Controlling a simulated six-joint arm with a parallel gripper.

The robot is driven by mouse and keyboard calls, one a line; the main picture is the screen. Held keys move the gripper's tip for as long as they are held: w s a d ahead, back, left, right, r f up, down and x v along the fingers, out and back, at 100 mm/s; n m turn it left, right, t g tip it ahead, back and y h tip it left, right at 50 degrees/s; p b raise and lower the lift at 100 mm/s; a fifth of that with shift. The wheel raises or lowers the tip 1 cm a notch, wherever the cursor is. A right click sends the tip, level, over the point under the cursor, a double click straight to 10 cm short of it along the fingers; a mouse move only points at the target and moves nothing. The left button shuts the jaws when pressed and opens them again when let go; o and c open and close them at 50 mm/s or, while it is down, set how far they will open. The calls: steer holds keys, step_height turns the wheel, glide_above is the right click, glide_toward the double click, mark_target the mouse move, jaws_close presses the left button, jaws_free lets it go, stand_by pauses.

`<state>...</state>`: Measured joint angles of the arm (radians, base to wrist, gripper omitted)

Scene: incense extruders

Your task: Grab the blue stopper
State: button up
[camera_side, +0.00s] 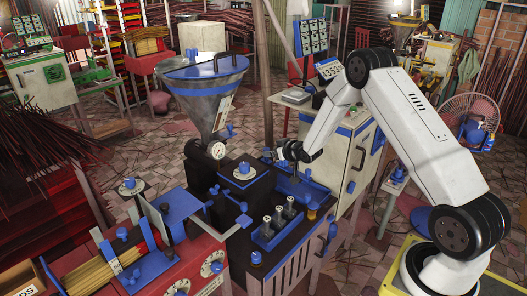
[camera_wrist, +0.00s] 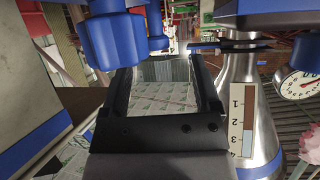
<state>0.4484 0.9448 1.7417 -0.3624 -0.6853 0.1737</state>
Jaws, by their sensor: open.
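My gripper (camera_side: 281,154) is over the back of the black machine in the side view, beside the metal hopper's lower end. In the wrist view its two dark jaws (camera_wrist: 166,66) stand apart, with nothing between them but a patterned surface beyond. A large blue knob-like piece (camera_wrist: 110,40) shows at the upper left there, outside the jaws. Several blue knobs are in view, and I cannot tell which is the stopper. One blue knob (camera_side: 244,168) tops the black block left of my gripper; another (camera_side: 256,257) is at the machine's front.
The metal hopper (camera_side: 205,98) with a white dial (camera_side: 217,150) stands close left of my gripper. A blue tray (camera_side: 262,240) holds metal cylinders on the machine. A white cabinet (camera_side: 352,150) is behind my gripper. A red machine (camera_side: 180,270) stands at front left.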

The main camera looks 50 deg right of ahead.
mark_target(268, 150)
steer(key=shift+w+f, duration=0.1)
steer(key=shift+w, duration=0.1)
steer(key=shift+d+x, duration=0.1)
steer(key=shift+x, duration=1.15)
steer(key=shift+d+x, duration=0.15)
steer(key=shift+x, duration=1.1)
jaws_close()
